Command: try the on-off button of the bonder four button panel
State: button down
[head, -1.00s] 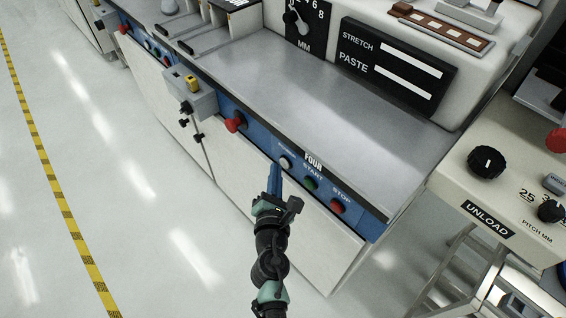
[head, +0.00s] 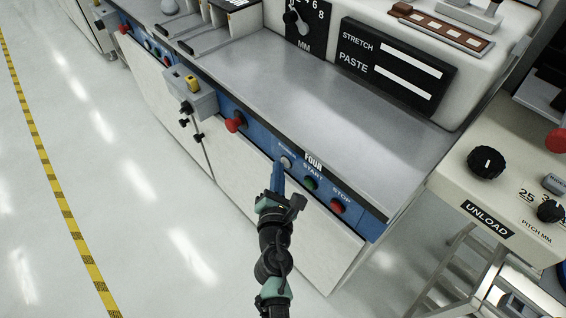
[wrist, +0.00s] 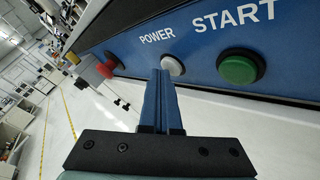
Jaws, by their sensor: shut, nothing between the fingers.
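The blue bonder panel marked FOUR (head: 325,181) runs along the front of the counter. Its white-grey POWER button (head: 286,162) is the on-off button, and it also shows in the wrist view (wrist: 174,65). The green START button (head: 311,183) and red STOP button (head: 337,206) sit to its right. My gripper (head: 277,165) is shut and empty, its blue fingers pointing at the panel. In the wrist view the fingertips (wrist: 161,74) overlap the left edge of the POWER button. I cannot tell whether they touch it.
A red mushroom knob (head: 235,122) sticks out left of the POWER button. A grey box with a yellow switch (head: 192,88) stands out from the front further left. The UNLOAD unit (head: 487,221) is at the right. The floor aisle at the left is clear.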

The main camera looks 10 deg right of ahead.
jog(key=shift+s+a, duration=0.5)
jog(key=shift+a, duration=0.1)
jog(key=shift+a, duration=0.1)
jog(key=s+a, duration=0.1)
jog(key=a, duration=0.1)
jog(key=s+a+b, duration=0.1)
jog(key=s+a, duration=0.1)
dwell(0.4)
dwell(0.7)
